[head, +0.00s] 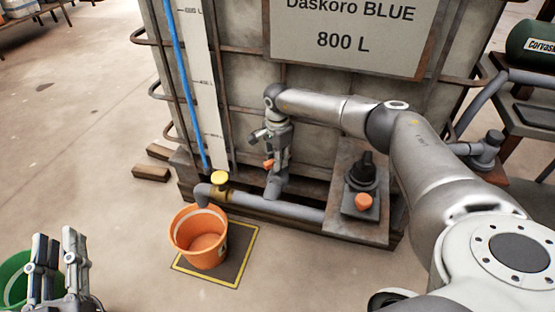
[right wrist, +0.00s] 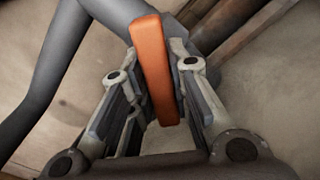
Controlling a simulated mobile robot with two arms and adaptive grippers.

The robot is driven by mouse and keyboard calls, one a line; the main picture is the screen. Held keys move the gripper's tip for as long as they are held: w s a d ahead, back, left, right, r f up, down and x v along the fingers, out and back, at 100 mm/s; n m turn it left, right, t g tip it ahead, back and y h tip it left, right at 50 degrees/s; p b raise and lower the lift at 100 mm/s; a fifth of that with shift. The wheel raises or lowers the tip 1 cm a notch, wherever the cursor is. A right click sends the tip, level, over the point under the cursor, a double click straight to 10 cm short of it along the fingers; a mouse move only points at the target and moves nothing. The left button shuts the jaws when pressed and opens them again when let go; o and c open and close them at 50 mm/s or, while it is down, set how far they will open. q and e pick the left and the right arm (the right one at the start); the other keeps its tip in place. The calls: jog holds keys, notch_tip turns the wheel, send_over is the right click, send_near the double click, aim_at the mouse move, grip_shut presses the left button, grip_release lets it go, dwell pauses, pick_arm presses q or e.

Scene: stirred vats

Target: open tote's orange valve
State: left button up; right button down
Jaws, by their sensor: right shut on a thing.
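The tote (head: 245,120) is a large caged grey container labelled "Daskoro BLUE 800 L". Its orange valve handle (head: 268,163) shows as a small orange piece low on the front, partly hidden by my right gripper. In the right wrist view the orange handle (right wrist: 155,70) stands upright, slightly tilted, between the fingers. My right gripper (right wrist: 158,85) is shut on it; the gripper also shows in the head view (head: 270,150), pointing down. My left gripper (head: 57,245) is open and empty at the bottom left, away from the tote.
A dark knob and orange button (head: 363,202) sit to the right. A green bucket (head: 14,262) stands by my left gripper.

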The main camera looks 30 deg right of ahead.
jog(key=shift+n, duration=0.6)
jog(key=c, duration=1.3)
grip_release()
jog(key=shift+c, duration=0.2)
jog(key=shift+r, duration=0.1)
notch_tip(320, 180, up, 12)
